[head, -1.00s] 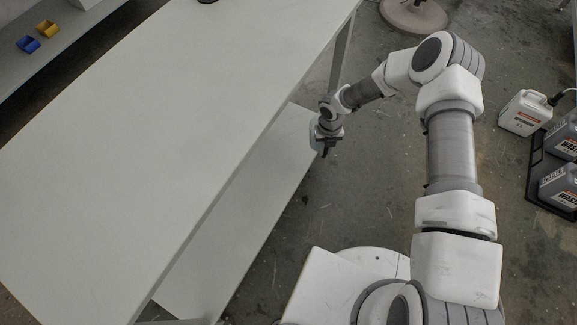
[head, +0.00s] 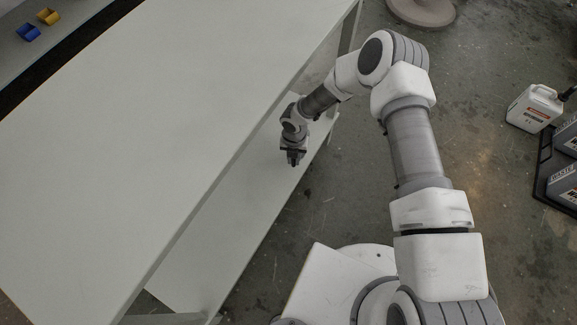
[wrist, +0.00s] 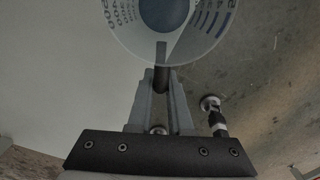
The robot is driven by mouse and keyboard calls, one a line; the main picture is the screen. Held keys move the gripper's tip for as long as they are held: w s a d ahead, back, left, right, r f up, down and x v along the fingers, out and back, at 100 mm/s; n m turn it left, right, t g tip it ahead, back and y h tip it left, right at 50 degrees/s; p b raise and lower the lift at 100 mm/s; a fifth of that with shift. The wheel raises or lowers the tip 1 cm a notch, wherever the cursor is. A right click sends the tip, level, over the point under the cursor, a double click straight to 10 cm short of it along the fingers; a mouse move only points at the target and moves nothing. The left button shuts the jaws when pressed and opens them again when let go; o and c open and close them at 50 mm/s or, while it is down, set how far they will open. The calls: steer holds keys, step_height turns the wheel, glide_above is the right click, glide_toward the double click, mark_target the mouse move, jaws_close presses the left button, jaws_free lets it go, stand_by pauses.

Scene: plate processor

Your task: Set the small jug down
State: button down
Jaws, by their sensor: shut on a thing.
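The small jug (wrist: 175,22) is a clear, graduated vessel with a dark blue middle, seen from above in the wrist view and cut off by its top edge. My gripper (wrist: 161,78) is shut on the jug at its near side, with a dark bar between the fingers. In the head view my gripper (head: 293,158) is beside the long white bench, in front of its lower shelf (head: 225,215). The jug is hidden behind my gripper there. I cannot tell its height over the shelf.
The bench top (head: 150,130) is wide and bare in view, its edge close left of my wrist. Blue (head: 28,33) and yellow (head: 48,16) bins lie on another surface. A white canister (head: 534,108) and waste containers (head: 566,186) stand at right.

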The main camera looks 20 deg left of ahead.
steer(key=shift+s+a+f+b, duration=0.1)
steer(key=shift+a+f+b, duration=0.25)
steer(key=shift+f, duration=0.5)
steer(key=shift+a+f+b, duration=0.25)
steer(key=shift+f+b, duration=0.1)
steer(key=shift+f, duration=0.45)
steer(key=shift+s+a+f+b, duration=0.1)
steer(key=shift+a+f+b, duration=0.25)
steer(key=shift+f, duration=0.5)
steer(key=shift+f, duration=0.15)
steer(key=c, duration=0.8)
jaws_free()
steer(key=shift+c, duration=0.2)
step_height(320, 180, up, 8)
steer(key=p, duration=0.3)
steer(key=shift+d+f, duration=0.1)
